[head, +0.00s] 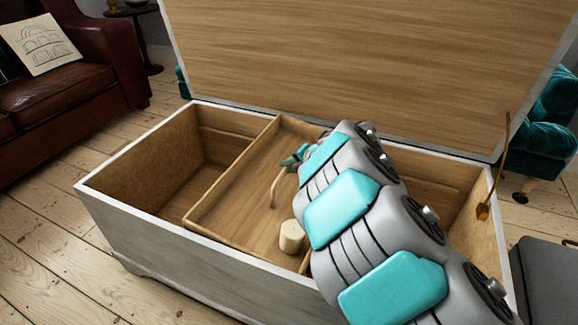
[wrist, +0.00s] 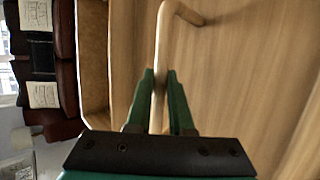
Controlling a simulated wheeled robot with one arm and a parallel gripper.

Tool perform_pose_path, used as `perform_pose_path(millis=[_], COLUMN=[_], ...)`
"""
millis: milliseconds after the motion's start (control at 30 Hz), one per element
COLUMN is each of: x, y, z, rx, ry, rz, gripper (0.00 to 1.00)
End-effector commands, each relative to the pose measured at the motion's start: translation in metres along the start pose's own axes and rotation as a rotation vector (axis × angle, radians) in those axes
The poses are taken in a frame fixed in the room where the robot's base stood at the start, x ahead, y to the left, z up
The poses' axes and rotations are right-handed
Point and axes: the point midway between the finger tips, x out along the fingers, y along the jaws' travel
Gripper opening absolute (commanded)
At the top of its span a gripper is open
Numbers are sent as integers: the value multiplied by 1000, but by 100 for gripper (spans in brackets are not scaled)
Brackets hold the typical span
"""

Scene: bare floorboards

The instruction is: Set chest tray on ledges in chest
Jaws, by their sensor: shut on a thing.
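The shallow wooden chest tray (head: 232,190) lies across the middle of the open chest (head: 130,228), near rim height. I cannot tell whether it touches the ledges. A ledge strip (head: 228,133) shows along the chest's back wall, left of the tray. The tray's bent wooden handle (head: 274,192) rises from its floor and shows in the wrist view (wrist: 178,12). My gripper (head: 291,163) is shut on this handle, with its green fingers (wrist: 160,78) on either side. My arm hides the tray's right side.
A cream cylinder (head: 291,236) stands at the tray's near side, by my arm. The raised lid (head: 350,60) stands behind the chest, with a brass stay (head: 495,180) at right. A brown leather sofa (head: 75,80) is at left. The chest's left end is empty.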

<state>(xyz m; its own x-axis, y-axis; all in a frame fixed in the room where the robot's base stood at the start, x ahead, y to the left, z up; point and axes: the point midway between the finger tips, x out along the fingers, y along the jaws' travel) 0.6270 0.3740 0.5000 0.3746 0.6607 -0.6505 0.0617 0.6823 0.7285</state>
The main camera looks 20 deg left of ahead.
Motion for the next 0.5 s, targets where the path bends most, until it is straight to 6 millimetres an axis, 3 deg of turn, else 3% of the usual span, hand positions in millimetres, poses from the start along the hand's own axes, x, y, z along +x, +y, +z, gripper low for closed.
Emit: perform_pose_path(millis=[500], x=[7], y=[-7], z=[-2], rx=[0], ry=[-1], rz=[3], gripper=[0])
